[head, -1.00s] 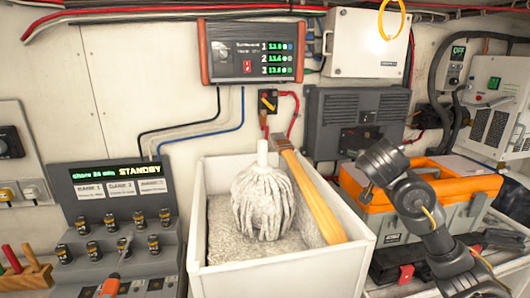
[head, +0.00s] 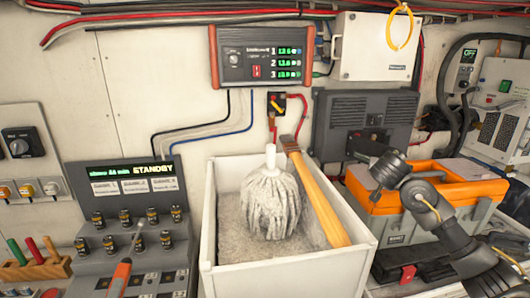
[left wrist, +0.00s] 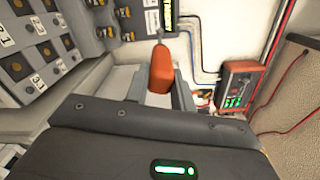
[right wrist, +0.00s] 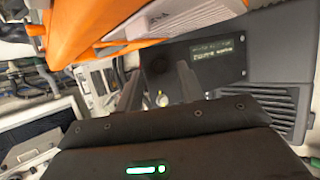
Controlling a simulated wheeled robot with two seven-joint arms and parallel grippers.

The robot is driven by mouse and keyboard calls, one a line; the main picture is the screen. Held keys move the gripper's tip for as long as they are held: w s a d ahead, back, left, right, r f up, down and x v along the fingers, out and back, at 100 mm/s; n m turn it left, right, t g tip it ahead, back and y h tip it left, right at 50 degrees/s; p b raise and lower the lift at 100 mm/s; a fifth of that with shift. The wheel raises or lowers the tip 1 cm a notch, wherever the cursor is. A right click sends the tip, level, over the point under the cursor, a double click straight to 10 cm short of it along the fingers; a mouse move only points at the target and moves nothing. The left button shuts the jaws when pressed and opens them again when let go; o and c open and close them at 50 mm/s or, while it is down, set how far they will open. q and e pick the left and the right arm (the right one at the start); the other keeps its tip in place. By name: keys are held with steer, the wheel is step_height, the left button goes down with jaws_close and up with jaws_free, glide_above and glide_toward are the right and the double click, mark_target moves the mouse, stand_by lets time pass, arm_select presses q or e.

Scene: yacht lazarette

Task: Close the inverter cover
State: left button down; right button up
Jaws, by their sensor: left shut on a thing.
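The inverter (head: 365,125) is the dark grey finned box on the back wall, behind the white bin. The right wrist view shows its dark front with a small lit display (right wrist: 218,62) and slotted vents. I cannot tell which part is the cover or how far it stands open. My right gripper (right wrist: 160,88) has its fingers apart, facing this front, with nothing clearly between them; in the head view only its arm shows well. My left gripper (left wrist: 161,92) is shut on the orange handle of a screwdriver (left wrist: 161,68); the screwdriver (head: 119,277) also shows in the head view, over the console.
An orange and grey toolbox (head: 440,185) stands below the inverter, close to my right arm. A STANDBY console (head: 95,215) stands at left.

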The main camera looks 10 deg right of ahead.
arm_select(q)
steer(key=shift+w, duration=0.1)
arm_select(e)
steer(key=shift+w+d+f, duration=0.15)
steer(key=shift+w, duration=0.1)
arm_select(q)
steer(key=shift+r, duration=0.1)
arm_select(e)
steer(key=shift+s, duration=0.1)
steer(key=shift+c, duration=0.7)
jaws_close()
